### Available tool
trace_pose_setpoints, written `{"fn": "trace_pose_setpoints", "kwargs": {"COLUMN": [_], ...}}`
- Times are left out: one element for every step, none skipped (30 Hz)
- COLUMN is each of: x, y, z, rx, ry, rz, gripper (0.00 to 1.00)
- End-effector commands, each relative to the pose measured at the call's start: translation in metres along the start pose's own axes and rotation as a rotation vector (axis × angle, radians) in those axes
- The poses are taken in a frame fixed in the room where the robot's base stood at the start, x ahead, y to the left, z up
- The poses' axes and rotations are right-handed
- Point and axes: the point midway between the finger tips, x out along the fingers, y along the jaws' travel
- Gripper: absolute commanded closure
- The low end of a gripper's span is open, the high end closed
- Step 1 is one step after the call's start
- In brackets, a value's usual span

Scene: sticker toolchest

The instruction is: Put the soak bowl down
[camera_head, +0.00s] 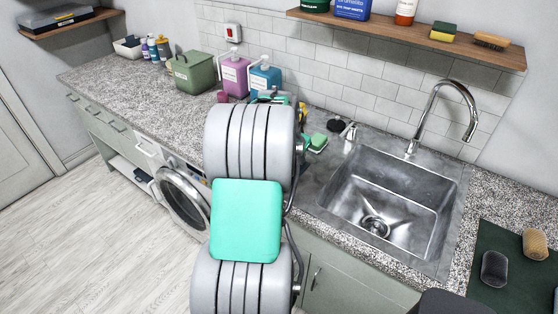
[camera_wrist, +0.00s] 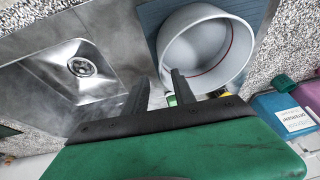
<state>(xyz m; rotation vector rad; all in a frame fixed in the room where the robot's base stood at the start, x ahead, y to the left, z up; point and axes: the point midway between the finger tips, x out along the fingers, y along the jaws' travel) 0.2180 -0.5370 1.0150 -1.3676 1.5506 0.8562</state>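The soak bowl (camera_wrist: 205,55) is a round, light grey bowl with a thin red line inside. In the wrist view it sits upright on a blue-grey mat (camera_wrist: 147,16) beside the sink and looks empty. My gripper (camera_wrist: 159,77) is at its near left rim. The two dark fingers are apart, one outside the bowl and the other in front of its wall or just inside; I cannot tell which. The fingers do not appear to press on the rim. In the head view my arm hides the bowl and my gripper.
The steel sink (camera_head: 330,190) adjoins the mat area. A purple bottle (camera_head: 234,75), a blue bottle (camera_head: 265,79) and a green box (camera_head: 194,72) stand along the wall.

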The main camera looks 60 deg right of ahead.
Motion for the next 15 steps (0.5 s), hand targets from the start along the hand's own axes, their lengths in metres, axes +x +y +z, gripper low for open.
{"fn": "trace_pose_setpoints", "kwargs": {"x": [0.005, 0.008, 0.015, 0.019, 0.026, 0.034, 0.039, 0.043, 0.048, 0.05, 0.051, 0.052, 0.052, 0.052, 0.052], "y": [0.0, -0.001, -0.002, -0.003, -0.003, -0.004, -0.003, -0.004, -0.004, -0.004, -0.004, -0.004, -0.004, -0.004, -0.004], "z": [0.0, 0.0, 0.001, 0.001, 0.003, 0.003, 0.003, 0.003, 0.003, 0.003, 0.003, 0.003, 0.003, 0.003, 0.003], "rx": [-0.001, -0.001, -0.001, -0.001, -0.001, -0.001, -0.001, -0.001, -0.001, -0.001, -0.001, -0.002, -0.002, -0.002, -0.002], "ry": [-0.004, -0.002, -0.004, -0.004, -0.005, -0.004, -0.004, -0.002, -0.001, 0.0, 0.0, 0.001, 0.001, 0.001, 0.001], "rz": [0.002, 0.001, 0.001, 0.001, 0.002, 0.002, 0.002, 0.001, 0.0, -0.001, -0.001, -0.001, -0.002, -0.002, -0.002], "gripper": [0.69, 0.69, 0.69, 0.69, 0.69, 0.69, 0.69, 0.69, 0.69, 0.69, 0.69, 0.69, 0.69, 0.69, 0.69]}}
